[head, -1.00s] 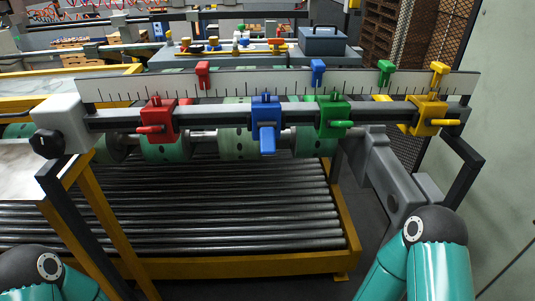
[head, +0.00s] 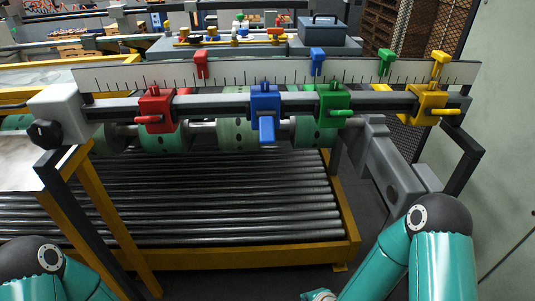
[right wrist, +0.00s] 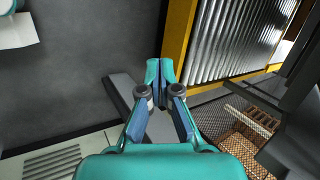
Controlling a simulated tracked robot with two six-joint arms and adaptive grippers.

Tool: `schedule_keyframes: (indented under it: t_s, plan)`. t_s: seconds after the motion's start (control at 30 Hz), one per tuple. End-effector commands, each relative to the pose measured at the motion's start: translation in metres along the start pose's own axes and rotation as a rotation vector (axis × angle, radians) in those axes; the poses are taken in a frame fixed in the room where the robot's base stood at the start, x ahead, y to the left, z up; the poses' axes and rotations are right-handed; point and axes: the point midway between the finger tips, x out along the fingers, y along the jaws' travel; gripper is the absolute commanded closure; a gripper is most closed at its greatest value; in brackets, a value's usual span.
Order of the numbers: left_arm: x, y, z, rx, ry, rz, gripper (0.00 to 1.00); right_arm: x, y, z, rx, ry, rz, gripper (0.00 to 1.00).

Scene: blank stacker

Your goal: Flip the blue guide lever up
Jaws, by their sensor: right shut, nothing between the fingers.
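The blue guide (head: 264,100) is clamped on the dark rail between the red and green guides. Its blue lever (head: 267,130) hangs down from the front of the clamp. My right gripper (right wrist: 160,70) shows in the right wrist view, its fingers together and empty, above the floor and away from the guides. In the head view my right arm stands at the lower right, and the gripper's fingers cannot be made out. My left arm shows only at the lower left corner; its gripper is out of view.
The red guide (head: 157,110), green guide (head: 334,103) and yellow guide (head: 428,103) share the rail, below a white scale (head: 130,78) with coloured pointers. A roller conveyor (head: 220,200) lies beneath. A grey post and bracket (head: 395,165) stand between my right arm and the rail.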

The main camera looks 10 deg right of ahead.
Motion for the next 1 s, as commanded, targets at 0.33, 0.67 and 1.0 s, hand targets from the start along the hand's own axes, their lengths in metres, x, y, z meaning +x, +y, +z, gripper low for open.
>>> schedule_keyframes:
  t_s: [0.33,0.67,1.0]
  plan:
    - [0.08,-0.029,0.0,0.0,-0.001,0.0,0.09,-0.01,-0.182,-0.042,0.724,-0.002,-0.739,1.0]
    - [0.168,-0.06,-0.001,0.0,-0.001,0.0,0.09,-0.114,-0.286,-0.004,1.069,-0.471,-1.313,1.0]
    - [0.256,-0.092,-0.001,0.0,-0.001,0.0,0.09,-0.21,-0.284,0.059,1.097,-0.871,-1.567,1.0]
